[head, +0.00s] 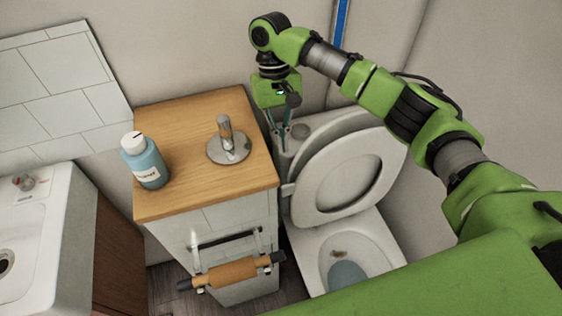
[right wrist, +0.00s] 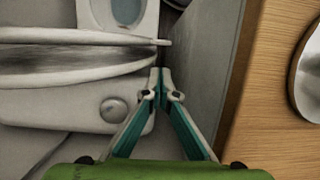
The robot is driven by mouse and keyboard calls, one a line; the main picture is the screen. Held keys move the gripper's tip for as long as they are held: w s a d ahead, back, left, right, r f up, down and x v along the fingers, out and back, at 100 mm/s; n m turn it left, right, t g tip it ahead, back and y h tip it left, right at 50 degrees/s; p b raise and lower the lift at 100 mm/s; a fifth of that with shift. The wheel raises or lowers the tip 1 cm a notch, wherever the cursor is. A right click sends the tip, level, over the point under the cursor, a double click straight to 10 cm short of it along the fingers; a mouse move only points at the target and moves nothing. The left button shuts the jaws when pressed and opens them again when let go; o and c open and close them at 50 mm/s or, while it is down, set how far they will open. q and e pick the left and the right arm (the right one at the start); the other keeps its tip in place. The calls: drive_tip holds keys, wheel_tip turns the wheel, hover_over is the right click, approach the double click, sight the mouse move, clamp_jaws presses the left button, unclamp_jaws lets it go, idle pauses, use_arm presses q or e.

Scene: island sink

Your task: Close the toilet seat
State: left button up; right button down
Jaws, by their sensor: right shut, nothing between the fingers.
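The toilet seat (head: 338,174) is raised and leans back toward the tank, over the open bowl (head: 355,250). In the right wrist view the raised seat (right wrist: 85,68) shows edge-on, left of the fingertips. My right gripper (head: 280,143) points down beside the tank, at the gap between the tank and the wooden cabinet. In the right wrist view its fingers (right wrist: 160,72) meet at the tips with nothing between them. The tips are close to the seat's hinge side; I cannot tell if they touch it. My left gripper is not in view.
A wooden-topped cabinet (head: 190,115) stands left of the toilet, with a blue bottle (head: 145,163) and a metal paper holder (head: 228,143) on it. A sink (head: 35,235) is at far left. A wall closes off the right.

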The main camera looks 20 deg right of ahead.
drive_tip(key=x, duration=1)
drive_tip(key=shift+s+r+p, duration=0.1)
drive_tip(key=shift+p, duration=0.3)
